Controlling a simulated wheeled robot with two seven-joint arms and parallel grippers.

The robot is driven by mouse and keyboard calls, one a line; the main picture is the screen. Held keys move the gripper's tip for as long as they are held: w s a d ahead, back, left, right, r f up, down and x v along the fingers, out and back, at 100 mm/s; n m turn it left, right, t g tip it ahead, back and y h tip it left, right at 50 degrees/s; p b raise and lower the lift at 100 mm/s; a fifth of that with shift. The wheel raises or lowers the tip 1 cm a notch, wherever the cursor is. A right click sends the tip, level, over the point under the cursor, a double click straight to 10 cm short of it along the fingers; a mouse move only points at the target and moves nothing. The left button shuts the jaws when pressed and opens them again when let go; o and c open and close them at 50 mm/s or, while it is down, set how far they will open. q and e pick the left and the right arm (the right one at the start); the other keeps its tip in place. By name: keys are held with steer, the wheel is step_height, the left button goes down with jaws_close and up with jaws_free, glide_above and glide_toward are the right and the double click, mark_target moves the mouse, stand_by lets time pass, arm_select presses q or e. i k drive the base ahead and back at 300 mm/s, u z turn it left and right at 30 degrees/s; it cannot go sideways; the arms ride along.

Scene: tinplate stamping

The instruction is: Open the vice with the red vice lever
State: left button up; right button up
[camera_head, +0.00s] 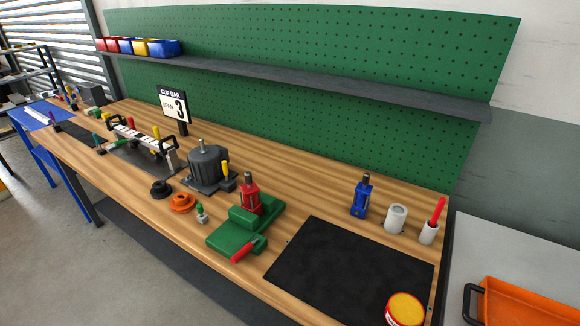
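A green vice (232,232) stands near the front edge of the wooden workbench, left of a black mat. Its red lever (242,252) points toward the front edge at the vice's near end. A red upright tool (250,193) with a grey top stands at the vice's far side, and I cannot tell whether it is held in the jaws. How far the jaws are apart is too small to tell. Neither of my grippers is in view.
The black mat (345,268) is bare except for a yellow-topped red tin (405,309) at its front right corner. A blue tool (362,195) and two white cups stand behind it. A dark grey machine (208,165) and an orange ring (182,203) are left of the vice.

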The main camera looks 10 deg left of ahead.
mark_target(246, 248)
steer(key=u, duration=1.2)
steer(key=k, duration=1.05)
steer(key=z, duration=1.35)
steer(key=i, duration=0.5)
steer(key=u, duration=0.05)
